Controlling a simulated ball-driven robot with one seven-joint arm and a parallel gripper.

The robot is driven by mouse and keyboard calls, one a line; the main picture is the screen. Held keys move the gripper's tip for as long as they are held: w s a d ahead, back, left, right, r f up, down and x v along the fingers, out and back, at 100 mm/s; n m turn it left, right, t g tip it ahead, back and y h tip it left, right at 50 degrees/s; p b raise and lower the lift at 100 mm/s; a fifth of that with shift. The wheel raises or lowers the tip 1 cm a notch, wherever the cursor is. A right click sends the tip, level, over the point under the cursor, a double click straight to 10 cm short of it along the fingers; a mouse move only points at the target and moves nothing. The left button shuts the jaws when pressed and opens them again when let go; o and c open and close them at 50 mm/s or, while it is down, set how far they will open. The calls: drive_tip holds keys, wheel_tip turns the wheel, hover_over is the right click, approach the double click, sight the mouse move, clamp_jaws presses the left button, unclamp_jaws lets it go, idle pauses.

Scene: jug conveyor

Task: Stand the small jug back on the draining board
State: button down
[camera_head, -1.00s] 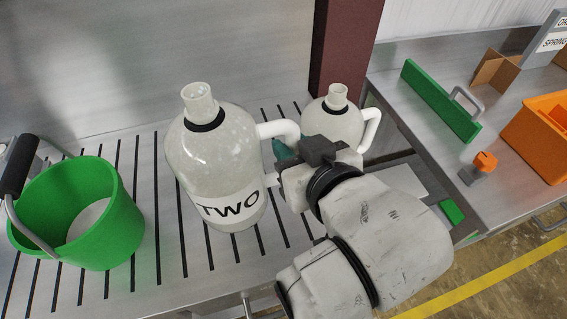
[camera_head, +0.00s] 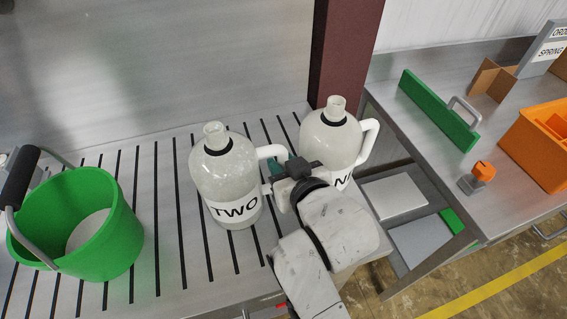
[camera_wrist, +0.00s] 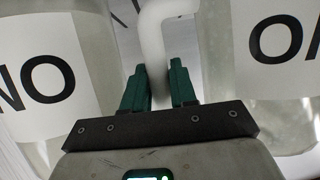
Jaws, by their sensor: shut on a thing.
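The translucent jug marked TWO (camera_head: 222,178) is upright over the slatted draining board (camera_head: 165,225). Its white handle (camera_head: 266,152) faces right, and it also shows in the wrist view (camera_wrist: 153,38). My gripper (camera_head: 280,168) is shut on this handle, its teal fingers (camera_wrist: 160,88) on either side of it. I cannot tell whether the jug's base touches the board. A second jug (camera_head: 331,142) stands upright just to the right, its label partly hidden by my wrist. In the wrist view, the two jugs (camera_wrist: 280,75) (camera_wrist: 45,85) flank my fingers with upside-down lettering.
A green bucket (camera_head: 118,235) stands on the left of the board. A dark red post (camera_head: 345,50) rises behind the second jug. Bare slats lie between bucket and jug.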

drive_tip(key=c, duration=1.2)
unclamp_jaws()
drive_tip(key=v, duration=1.2)
